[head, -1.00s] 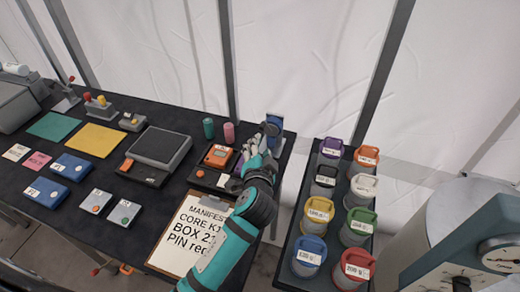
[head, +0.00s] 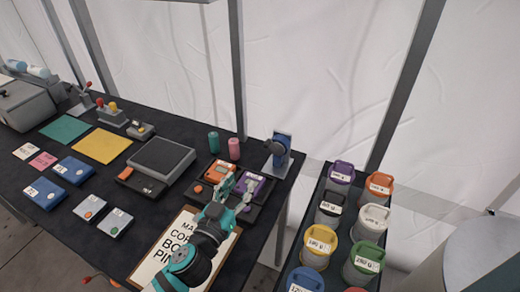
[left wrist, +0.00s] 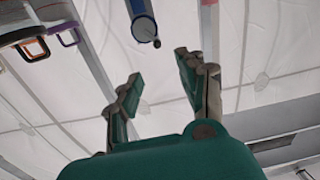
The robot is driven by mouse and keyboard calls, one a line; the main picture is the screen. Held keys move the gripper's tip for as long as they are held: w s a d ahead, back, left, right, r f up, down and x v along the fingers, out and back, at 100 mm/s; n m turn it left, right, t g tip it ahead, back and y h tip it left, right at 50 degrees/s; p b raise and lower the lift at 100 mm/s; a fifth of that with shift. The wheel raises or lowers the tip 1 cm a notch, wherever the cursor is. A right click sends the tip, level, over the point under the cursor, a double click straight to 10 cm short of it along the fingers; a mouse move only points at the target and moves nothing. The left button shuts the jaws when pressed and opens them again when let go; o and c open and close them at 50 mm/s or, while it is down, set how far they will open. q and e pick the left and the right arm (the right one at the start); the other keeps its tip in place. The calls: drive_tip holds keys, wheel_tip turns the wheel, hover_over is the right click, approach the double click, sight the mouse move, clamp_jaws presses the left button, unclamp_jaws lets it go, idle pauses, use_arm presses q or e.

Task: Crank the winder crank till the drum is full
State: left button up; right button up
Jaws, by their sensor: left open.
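The winder (head: 278,152) is a small blue unit with a dark round part and a grey backing plate, standing at the right end of the dark table. In the left wrist view a blue cylindrical part (left wrist: 144,28), apparently of the winder, shows with a small dark knob (left wrist: 157,43) at its end, beyond my fingers. The drum's fill cannot be made out. My left gripper (head: 238,186) is open and empty, in front of the winder and apart from it. Its two teal fingers spread wide in the left wrist view (left wrist: 158,68). My right gripper is not in view.
An orange device (head: 216,172) and a purple device (head: 252,186) sit near my left gripper. A clipboard (head: 168,244) lies below my arm. Teal and pink cylinders (head: 234,149) stand left of the winder. Several lidded canisters (head: 318,246) stand on a side table to the right.

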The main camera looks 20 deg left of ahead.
use_arm(q)
drive_tip(key=p, duration=0.2)
approach(265, 147)
drive_tip(key=shift+w+a+r+n+h, duration=0.1)
drive_tip(key=shift+r+n+h, duration=0.05)
drive_tip(key=shift+n+h, duration=0.2)
drive_tip(key=w, duration=0.3)
drive_tip(key=w+d+p, duration=0.1)
drive_tip(key=w, duration=0.5)
drive_tip(key=shift+d+f, duration=0.2)
drive_tip(key=shift+d, duration=0.1)
drive_tip(key=shift+w+d, duration=0.1)
drive_tip(key=shift+w, duration=0.25)
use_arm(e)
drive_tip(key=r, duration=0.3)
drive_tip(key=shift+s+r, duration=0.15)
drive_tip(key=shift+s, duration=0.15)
use_arm(q)
clamp_jaws()
